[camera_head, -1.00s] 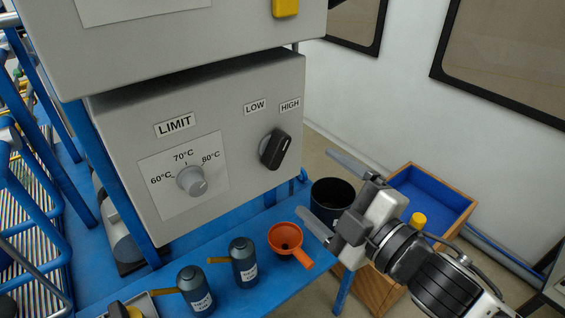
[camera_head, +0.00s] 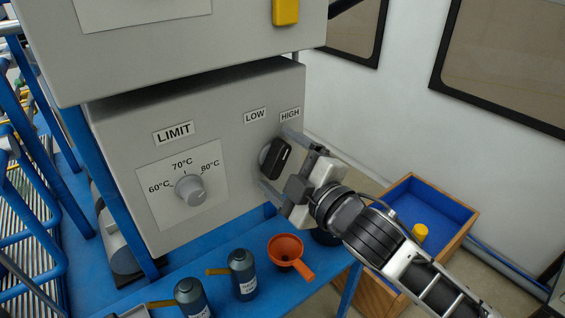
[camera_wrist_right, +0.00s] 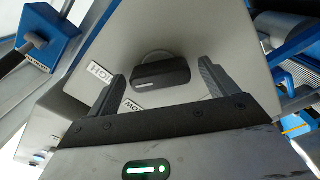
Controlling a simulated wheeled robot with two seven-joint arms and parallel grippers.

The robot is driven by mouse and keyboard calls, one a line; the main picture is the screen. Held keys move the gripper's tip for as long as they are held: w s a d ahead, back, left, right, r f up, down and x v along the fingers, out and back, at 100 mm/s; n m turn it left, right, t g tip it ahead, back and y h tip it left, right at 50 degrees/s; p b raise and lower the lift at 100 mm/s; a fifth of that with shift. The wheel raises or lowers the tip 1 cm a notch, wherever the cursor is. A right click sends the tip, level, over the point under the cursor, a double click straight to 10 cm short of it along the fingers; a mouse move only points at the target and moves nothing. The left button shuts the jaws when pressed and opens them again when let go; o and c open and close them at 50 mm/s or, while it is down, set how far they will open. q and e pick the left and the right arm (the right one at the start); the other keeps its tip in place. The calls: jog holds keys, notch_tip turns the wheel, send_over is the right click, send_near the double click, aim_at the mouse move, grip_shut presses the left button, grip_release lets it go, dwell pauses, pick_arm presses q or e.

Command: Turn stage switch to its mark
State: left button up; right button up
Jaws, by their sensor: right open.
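The stage switch (camera_head: 275,158) is a black knob with a white line, on the grey panel (camera_head: 230,105) below the LOW (camera_head: 255,115) and HIGH (camera_head: 290,114) labels. Its line points up toward the HIGH side. My right gripper (camera_head: 278,160) is open, with one finger above the knob and one below it. In the right wrist view the black knob (camera_wrist_right: 160,75) lies between the two spread fingertips (camera_wrist_right: 160,78), with a gap on each side. My left gripper is not in view.
A LIMIT dial (camera_head: 190,189) with temperature marks sits left of the switch. Below are an orange funnel (camera_head: 286,250), dark bottles (camera_head: 242,272) and a partly hidden dark cup on the blue table. A blue-lined wooden box (camera_head: 430,205) stands at right.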

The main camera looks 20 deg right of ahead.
jog(key=shift+c, duration=0.3)
jog(key=c, duration=0.9)
